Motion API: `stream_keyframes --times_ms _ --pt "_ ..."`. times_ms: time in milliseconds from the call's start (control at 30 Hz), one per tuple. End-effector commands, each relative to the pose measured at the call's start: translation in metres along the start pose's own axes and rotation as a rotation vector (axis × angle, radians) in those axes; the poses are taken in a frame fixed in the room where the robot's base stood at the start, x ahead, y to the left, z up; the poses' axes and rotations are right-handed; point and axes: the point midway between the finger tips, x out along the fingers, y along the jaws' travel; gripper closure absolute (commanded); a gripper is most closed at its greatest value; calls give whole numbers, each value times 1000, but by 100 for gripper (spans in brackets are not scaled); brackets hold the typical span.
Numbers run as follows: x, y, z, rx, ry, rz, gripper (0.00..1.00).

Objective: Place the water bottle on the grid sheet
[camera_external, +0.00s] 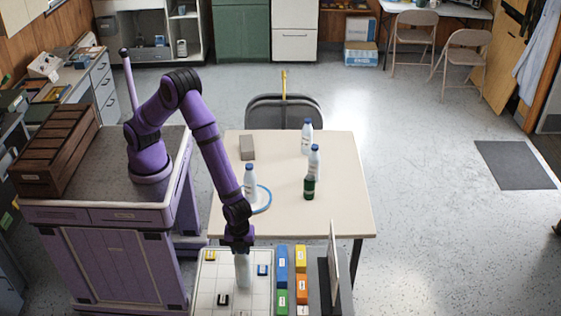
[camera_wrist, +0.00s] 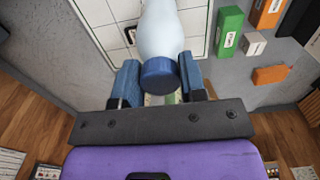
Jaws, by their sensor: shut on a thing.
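My gripper (camera_external: 239,246) points down over the low surface in front of the table and is shut on a white water bottle (camera_external: 242,270). In the wrist view the bottle (camera_wrist: 172,35) has a blue cap and stands between the blue fingers of my gripper (camera_wrist: 163,85). The white grid sheet (camera_external: 207,295) lies under the bottle, with small dark, yellow and blue pieces on it. Part of the sheet (camera_wrist: 105,12) also shows in the wrist view. The bottle looks upright; whether its base touches the sheet I cannot tell.
Orange, green and blue boxes (camera_external: 282,262) stand right of the sheet, beside an upright panel (camera_external: 333,265). The cream table (camera_external: 345,215) behind holds similar white bottles (camera_external: 306,138), a green bottle (camera_external: 309,188), a grey block (camera_external: 247,148) and a blue-rimmed plate (camera_external: 265,199).

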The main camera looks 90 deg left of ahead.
Motion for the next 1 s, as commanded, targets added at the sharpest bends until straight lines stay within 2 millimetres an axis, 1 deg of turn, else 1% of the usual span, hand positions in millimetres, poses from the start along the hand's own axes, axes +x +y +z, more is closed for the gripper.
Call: stream_keyframes --times_ms 133,233,600,633,667,700,733,1000 --pt "16 1 0 1 -1 1 100" --pt "25 0 -1 1 1 -1 100" --pt "29 0 0 0 1 -1 100" --pt "30 0 0 0 0 -1 57" --pt "30 0 0 0 0 -1 50" --pt "29 0 0 0 0 -1 41" --pt "29 0 0 0 0 -1 35" --pt "29 0 0 0 1 -1 35"
